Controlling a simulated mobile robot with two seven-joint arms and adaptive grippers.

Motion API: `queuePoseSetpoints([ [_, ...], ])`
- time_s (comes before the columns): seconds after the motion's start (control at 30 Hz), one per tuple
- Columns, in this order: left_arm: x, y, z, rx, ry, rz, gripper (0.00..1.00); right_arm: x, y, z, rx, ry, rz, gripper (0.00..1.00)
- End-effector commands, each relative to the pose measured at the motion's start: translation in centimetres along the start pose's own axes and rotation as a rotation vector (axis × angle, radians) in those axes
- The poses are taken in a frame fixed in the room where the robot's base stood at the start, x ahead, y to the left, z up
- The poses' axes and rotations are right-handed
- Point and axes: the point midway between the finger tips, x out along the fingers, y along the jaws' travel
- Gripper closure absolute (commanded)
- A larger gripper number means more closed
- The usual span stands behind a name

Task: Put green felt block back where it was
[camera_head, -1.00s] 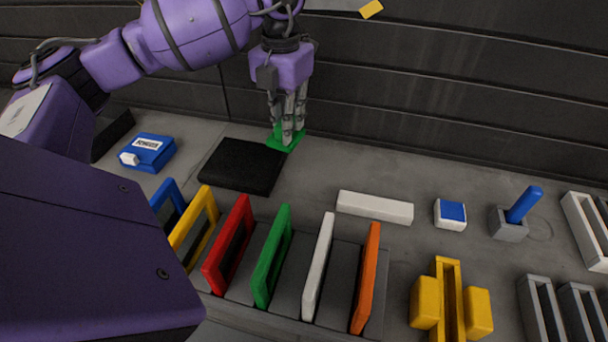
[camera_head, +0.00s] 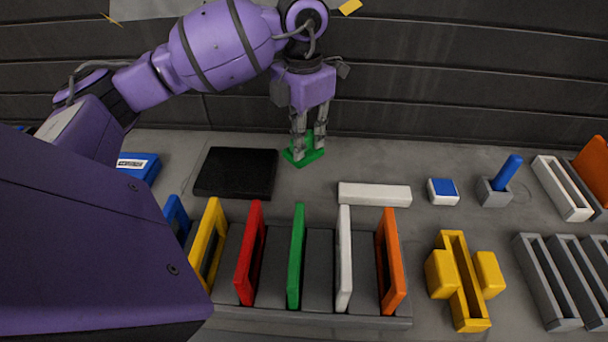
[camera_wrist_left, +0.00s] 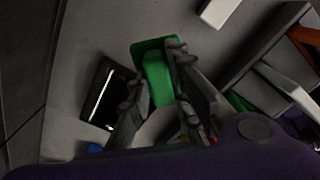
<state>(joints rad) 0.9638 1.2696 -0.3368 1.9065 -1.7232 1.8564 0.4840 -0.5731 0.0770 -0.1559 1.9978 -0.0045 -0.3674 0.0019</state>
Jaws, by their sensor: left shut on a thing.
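The green felt block (camera_wrist_left: 157,80) shows between the two fingers of my left gripper (camera_wrist_left: 158,92) in the left wrist view. My left gripper (camera_head: 309,150) is shut on it. A flat darker green piece (camera_wrist_left: 150,45) shows beside and under the block in the wrist view. In the head view, green (camera_head: 297,157) shows around the fingertips, low at the back of the worktop, just right of the black pad (camera_head: 236,172). Whether the block touches the green piece below cannot be told. My right gripper is not in view.
A slotted grey rack (camera_head: 319,250) with several coloured frames stands in front. A white bar (camera_head: 375,194), a blue-and-white block (camera_head: 443,191), a grey holder with a blue rod (camera_head: 506,172) and a yellow holder (camera_head: 465,280) lie to the right. A dark wall (camera_head: 450,90) is close behind.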

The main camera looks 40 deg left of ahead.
Motion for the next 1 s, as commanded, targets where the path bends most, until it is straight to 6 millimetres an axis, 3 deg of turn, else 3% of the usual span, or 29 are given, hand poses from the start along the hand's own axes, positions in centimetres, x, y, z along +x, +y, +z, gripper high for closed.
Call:
queuePoseSetpoints([
  [0.2, 3.8, 0.0, -0.1, 0.000, 0.001, -0.001, 1.00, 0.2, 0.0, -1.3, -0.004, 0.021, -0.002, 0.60],
  [0.6, 8.0, 0.0, 0.0, 0.000, 0.000, -0.001, 1.00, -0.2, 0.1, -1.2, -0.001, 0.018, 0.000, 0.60],
  [1.0, 8.8, 0.0, 0.0, 0.000, 0.001, 0.000, 1.00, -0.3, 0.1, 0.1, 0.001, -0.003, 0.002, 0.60],
])
